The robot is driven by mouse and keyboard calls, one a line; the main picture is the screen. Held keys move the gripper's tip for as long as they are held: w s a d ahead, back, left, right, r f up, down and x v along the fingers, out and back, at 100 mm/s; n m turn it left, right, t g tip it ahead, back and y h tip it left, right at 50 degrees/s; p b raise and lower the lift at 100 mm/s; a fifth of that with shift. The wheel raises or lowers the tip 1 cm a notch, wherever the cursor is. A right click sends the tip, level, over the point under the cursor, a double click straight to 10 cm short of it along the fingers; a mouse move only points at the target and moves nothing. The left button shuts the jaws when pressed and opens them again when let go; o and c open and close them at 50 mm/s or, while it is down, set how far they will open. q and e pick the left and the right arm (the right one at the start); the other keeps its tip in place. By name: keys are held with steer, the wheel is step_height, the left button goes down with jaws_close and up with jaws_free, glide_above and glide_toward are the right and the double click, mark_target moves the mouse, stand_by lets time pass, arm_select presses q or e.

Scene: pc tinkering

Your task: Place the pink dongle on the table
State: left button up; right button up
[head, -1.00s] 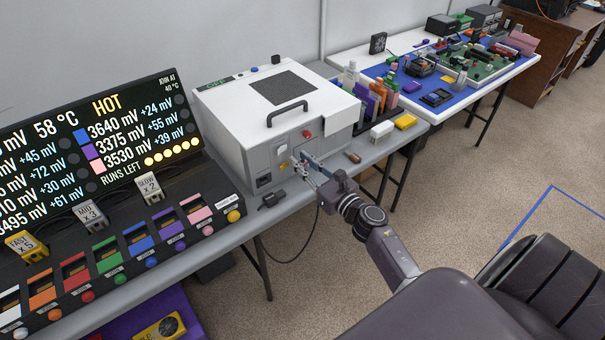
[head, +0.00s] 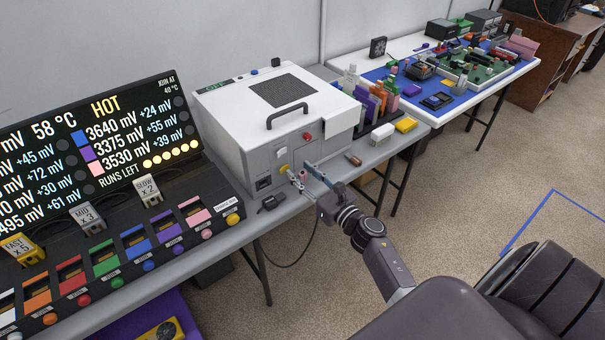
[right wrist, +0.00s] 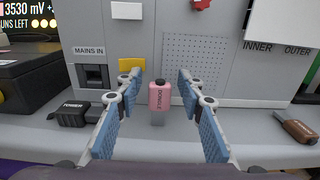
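The pink dongle (right wrist: 159,97) is upright between the fingers of my right gripper (right wrist: 159,118) in the right wrist view, with clear gaps on both sides. Its black cap points up and its grey metal end points down, in front of the white-grey machine. I cannot tell whether that end touches the table (right wrist: 250,135). In the head view the dongle (head: 303,177) shows as a small pink spot by the machine's front, next to my right gripper (head: 308,178). The right gripper is open. My left gripper is not in view.
The machine (head: 262,150) stands close behind the gripper. A control panel with coloured slots (head: 120,245) fills the left. The table's front strip is narrow.

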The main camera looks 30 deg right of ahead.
steer(key=shift+s+r, duration=0.1)
steer(key=s, duration=1.2)
steer(key=s+a+f+m+g+h, duration=0.1)
steer(key=s+a+f+m+g, duration=0.2)
steer(key=f+m, duration=0.9)
steer(key=s+a+f+m+g+h, duration=0.1)
steer(key=s+f+m+g, duration=0.45)
steer(key=f, duration=1.25)
steer(key=s+a+f+m+g, duration=0.2)
steer(key=s+f+m, duration=0.3)
steer(key=s, duration=0.5)
steer(key=s+a+f+m+g, duration=0.3)
steer(key=s+f+m, duration=0.3)
steer(key=s, duration=0.5)
steer(key=s+a+f+m+g, duration=0.3)
steer(key=s+f+m, duration=0.3)
steer(key=s+f, duration=0.3)
steer(key=shift+s+a+y, duration=0.4)
steer(key=shift+s+a, duration=0.05)
steer(key=shift+s, duration=0.65)
steer(key=shift+r+g, duration=0.1)
steer(key=shift+g, duration=0.15)
